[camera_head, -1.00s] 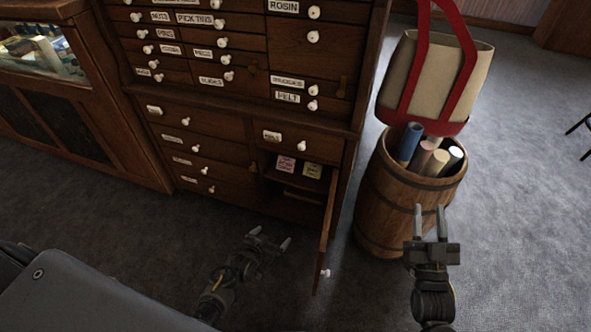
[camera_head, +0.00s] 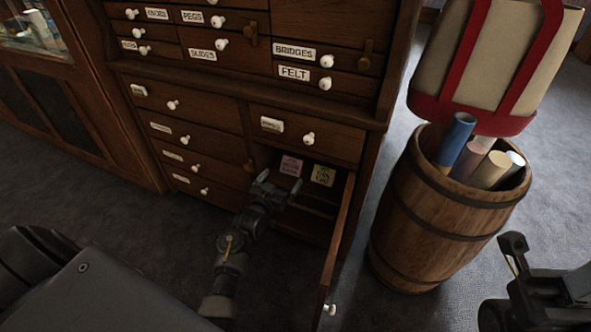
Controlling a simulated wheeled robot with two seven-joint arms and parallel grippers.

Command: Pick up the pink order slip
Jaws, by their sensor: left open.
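The pink order slip (camera_head: 291,166) stands upright inside the open cupboard at the lower right of the wooden cabinet, left of a cream slip (camera_head: 323,175). My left gripper (camera_head: 279,181) is open at the cupboard opening, just below and in front of the pink slip in the picture. Its fingers look empty; I cannot tell whether one touches the slip. My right gripper (camera_head: 513,246) is at the lower right, in front of the barrel's right side and partly cut off; its jaw state is unclear.
The cupboard door (camera_head: 338,248) hangs open on the right of the opening. A wooden barrel (camera_head: 432,213) with several rolled papers stands beside it, with a cream and red bag (camera_head: 478,62) above. Drawers with white knobs (camera_head: 184,139) fill the cabinet's left.

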